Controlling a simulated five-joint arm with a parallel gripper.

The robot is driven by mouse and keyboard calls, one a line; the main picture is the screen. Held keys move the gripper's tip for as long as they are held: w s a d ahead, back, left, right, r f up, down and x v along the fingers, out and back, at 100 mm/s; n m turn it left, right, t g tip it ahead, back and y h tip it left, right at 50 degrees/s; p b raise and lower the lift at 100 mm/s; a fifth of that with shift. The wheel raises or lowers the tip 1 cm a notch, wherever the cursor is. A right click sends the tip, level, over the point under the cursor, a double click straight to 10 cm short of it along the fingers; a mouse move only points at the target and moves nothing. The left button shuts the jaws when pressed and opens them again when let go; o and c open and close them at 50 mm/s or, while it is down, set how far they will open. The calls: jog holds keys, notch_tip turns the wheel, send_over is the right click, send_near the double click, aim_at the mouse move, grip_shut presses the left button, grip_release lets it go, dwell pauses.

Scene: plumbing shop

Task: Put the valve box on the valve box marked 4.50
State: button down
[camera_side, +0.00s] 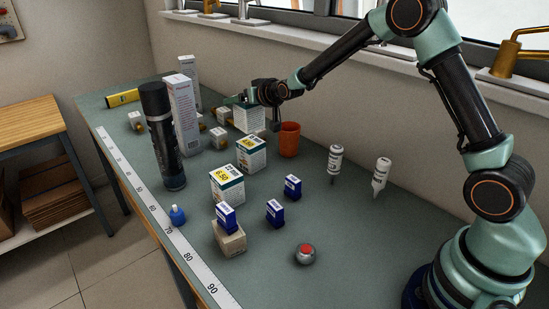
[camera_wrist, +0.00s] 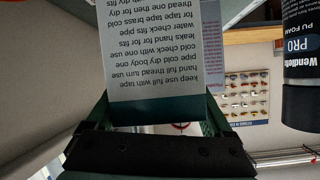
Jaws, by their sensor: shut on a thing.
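My gripper (camera_side: 243,99) is at the far part of the bench, shut on a white and teal valve box (camera_side: 249,119). In the wrist view this box (camera_wrist: 153,55) shows a white face with printed text and a dark teal band between the fingers. I cannot tell whether it touches the bench. A valve box (camera_side: 251,155) with a yellow label stands nearer the camera; its label looks like 4.50 but is small. Another valve box (camera_side: 227,187) stands nearer still, and its yellow label looks like 6.50. Both tops are clear.
A tall black can (camera_side: 162,135) and tall white boxes (camera_side: 184,110) stand left of the held box. An orange cup (camera_side: 289,139) is close to its right.

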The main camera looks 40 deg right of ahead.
aim_at(256, 113)
jog(key=shift+f, duration=2.2)
jog(key=shift+f, duration=0.15)
grip_release()
jog(key=shift+f, duration=0.1)
jog(key=shift+s+r, duration=0.45)
jog(key=v, duration=1.1)
jog(key=shift+s+a+r, duration=0.1)
jog(key=s+a+r+n+g, duration=0.1)
jog(key=s+r+g, duration=0.2)
jog(key=s, duration=0.9)
jog(key=s+r+n+g, duration=0.1)
jog(key=s+r+g, duration=0.2)
jog(key=s, duration=1)
jog(key=shift+s+a+n+g, duration=0.3)
jog(key=shift+a+n+g, duration=0.1)
jog(key=shift+g, duration=0.3)
